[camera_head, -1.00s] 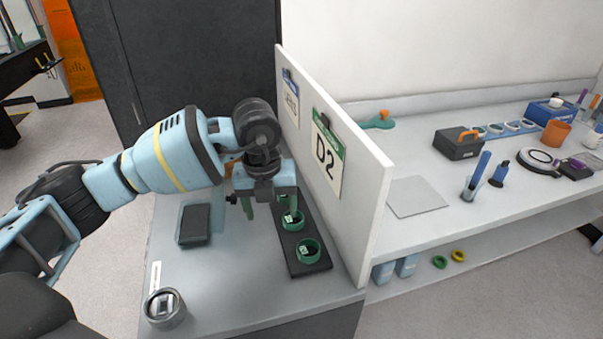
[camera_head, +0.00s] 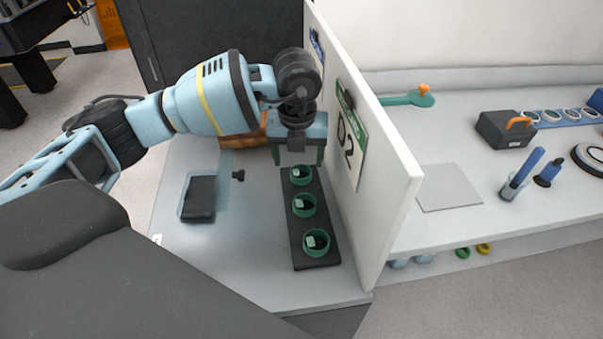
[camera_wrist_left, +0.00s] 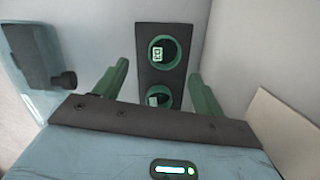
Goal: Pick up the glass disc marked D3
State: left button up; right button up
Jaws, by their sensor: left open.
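A narrow black tray (camera_head: 294,229) holds a row of three green round holders (camera_head: 316,242), each with a small pale label inside. The glass itself is hard to make out. My left gripper (camera_head: 298,157) is over the far end of the tray, open and empty, its green fingers pointing down. In the left wrist view the open fingers (camera_wrist_left: 158,78) straddle the tray, with a holder (camera_wrist_left: 163,50) and a second, partly hidden holder (camera_wrist_left: 158,97) between or beyond them. The label in the upper holder looks like D3 but is too small to be sure. My right gripper is out of view.
A white upright panel (camera_head: 400,210) with a D2 sign (camera_head: 350,145) stands close along the tray's right side. A dark block (camera_head: 199,198) lies left of the tray. The bench front left of the tray is clear. Another bench with several tools lies beyond the panel.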

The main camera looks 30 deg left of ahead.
aim_at(301, 171)
pick_arm(q)
jog(key=shift+w+a+f, duration=0.1)
jog(key=shift+w+f, duration=0.15)
jog(key=shift+f, duration=0.6)
jog(key=shift+w+d+f, duration=0.1)
jog(key=shift+w+f, duration=0.15)
jog(key=shift+f, duration=0.55)
jog(key=shift+w+a+f, duration=0.1)
jog(key=shift+w+f, duration=0.15)
jog(key=shift+f, duration=0.6)
jog(key=shift+c, duration=0.3)
jog(key=c, duration=1)
jog(key=shift+r, duration=0.15)
jog(key=shift+r, duration=0.5)
notch_tip(301, 171, up, 2)
jog(key=shift+r, duration=0.2)
jog(key=s, duration=0.5)
jog(key=s+d+r, duration=0.1)
jog(key=s, duration=0.4)
jog(key=s+d, duration=0.1)
jog(key=s, duration=0.4)
jog(key=shift+s+d+r, duration=0.15)
jog(key=shift+s+d, duration=0.05)
jog(key=shift+s, duration=0.2)
